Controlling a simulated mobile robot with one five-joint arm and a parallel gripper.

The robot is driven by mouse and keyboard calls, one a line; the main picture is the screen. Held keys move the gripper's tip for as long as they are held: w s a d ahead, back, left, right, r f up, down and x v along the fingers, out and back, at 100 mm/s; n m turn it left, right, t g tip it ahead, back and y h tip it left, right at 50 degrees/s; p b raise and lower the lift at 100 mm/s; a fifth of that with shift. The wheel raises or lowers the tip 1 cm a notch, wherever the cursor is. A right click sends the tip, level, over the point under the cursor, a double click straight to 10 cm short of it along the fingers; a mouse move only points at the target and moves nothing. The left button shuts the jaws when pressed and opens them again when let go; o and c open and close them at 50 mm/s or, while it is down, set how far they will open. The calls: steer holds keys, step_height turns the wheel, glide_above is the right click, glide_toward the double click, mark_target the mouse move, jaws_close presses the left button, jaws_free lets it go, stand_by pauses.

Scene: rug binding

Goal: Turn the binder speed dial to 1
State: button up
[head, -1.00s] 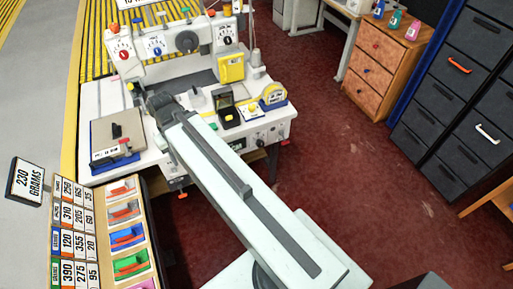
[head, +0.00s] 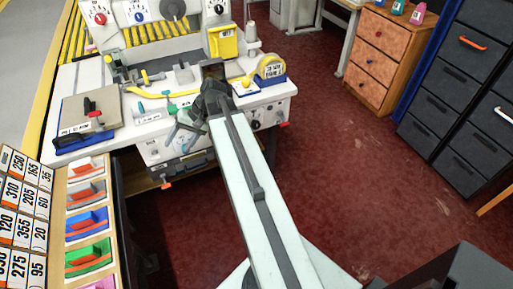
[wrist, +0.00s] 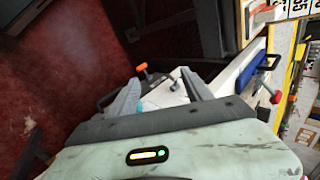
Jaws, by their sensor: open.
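The binding machine's white bench (head: 70,77) stands at the upper left of the head view. Its upright panel carries a red dial (head: 99,17), a blue dial (head: 137,16) and a dark dial (head: 218,9). Small dark knobs (head: 256,125) sit on the bench's front face. I cannot read which one is the binder speed dial. My gripper (head: 184,131) is open and empty, at the bench's front edge. In the wrist view, my gripper (wrist: 160,80) has its fingers spread before a white surface with an orange-tipped lever (wrist: 142,68). My arm may hide part of the front face.
Colored bins (head: 87,222) and number cards (head: 22,215) stand at lower left. Drawers (head: 375,60) stand at upper right. The red floor is clear.

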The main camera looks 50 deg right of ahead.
steer(key=d+f+m+t+y+b, duration=0.2)
steer(key=d+f+m+t+b, duration=0.1)
steer(key=d+f+b, duration=0.55)
steer(key=m+t+h+b, duration=0.1)
steer(key=m+t+b, duration=0.75)
steer(key=b, duration=1.35)
glide_toward(257, 126)
step_height(257, 126, down, 2)
steer(key=w+a+n+t, duration=0.2)
steer(key=n+t, duration=0.1)
steer(key=p+x, duration=0.1)
steer(key=x, duration=0.7)
steer(key=shift+d+f, duration=0.15)
steer(key=shift+f, duration=0.05)
jaws_close()
